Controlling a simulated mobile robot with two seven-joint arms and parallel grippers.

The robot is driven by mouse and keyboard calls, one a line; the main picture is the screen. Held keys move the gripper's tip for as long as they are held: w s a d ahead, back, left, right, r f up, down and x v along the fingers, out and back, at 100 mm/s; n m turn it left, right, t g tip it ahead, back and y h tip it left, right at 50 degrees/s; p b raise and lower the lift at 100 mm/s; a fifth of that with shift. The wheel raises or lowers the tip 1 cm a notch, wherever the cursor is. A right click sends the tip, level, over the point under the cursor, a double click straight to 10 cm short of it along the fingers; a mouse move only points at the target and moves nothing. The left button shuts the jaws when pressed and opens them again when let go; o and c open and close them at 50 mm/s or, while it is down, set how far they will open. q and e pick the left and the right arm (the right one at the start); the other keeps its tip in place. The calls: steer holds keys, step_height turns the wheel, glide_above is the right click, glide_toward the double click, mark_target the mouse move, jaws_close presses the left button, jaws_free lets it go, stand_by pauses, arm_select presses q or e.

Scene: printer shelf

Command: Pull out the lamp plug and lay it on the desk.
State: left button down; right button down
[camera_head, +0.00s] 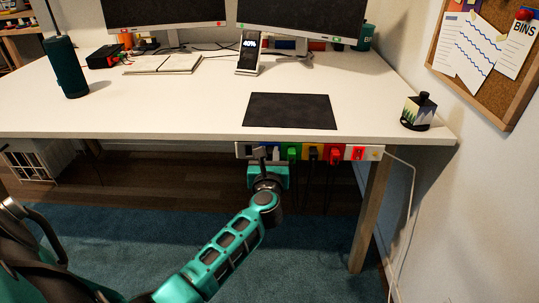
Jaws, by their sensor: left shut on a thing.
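A power strip (364,153) with coloured sockets runs under the desk's front edge. Several plugs sit in it, among them a green plug (292,153), a black plug (313,153) and a red plug (335,156), with dark cords hanging below. My left gripper (267,160) is at the strip's left part, shut on a plug that its own body mostly hides. I cannot tell whether that plug is still seated in its socket, or which plug belongs to the lamp. My right gripper is out of view.
The white desk (190,112) has wide bare room at the front. A dark mat (290,111) lies near its edge, with a phone on a stand (248,54) behind.

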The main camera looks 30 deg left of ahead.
mark_target(270, 155)
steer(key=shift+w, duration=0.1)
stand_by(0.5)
arm_select(q)
steer(key=shift+s+d+r, duration=0.1)
steer(key=shift+s, duration=0.05)
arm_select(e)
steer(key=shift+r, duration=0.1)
arm_select(q)
steer(key=shift+p+v, duration=0.45)
steer(key=shift+v, duration=1.25)
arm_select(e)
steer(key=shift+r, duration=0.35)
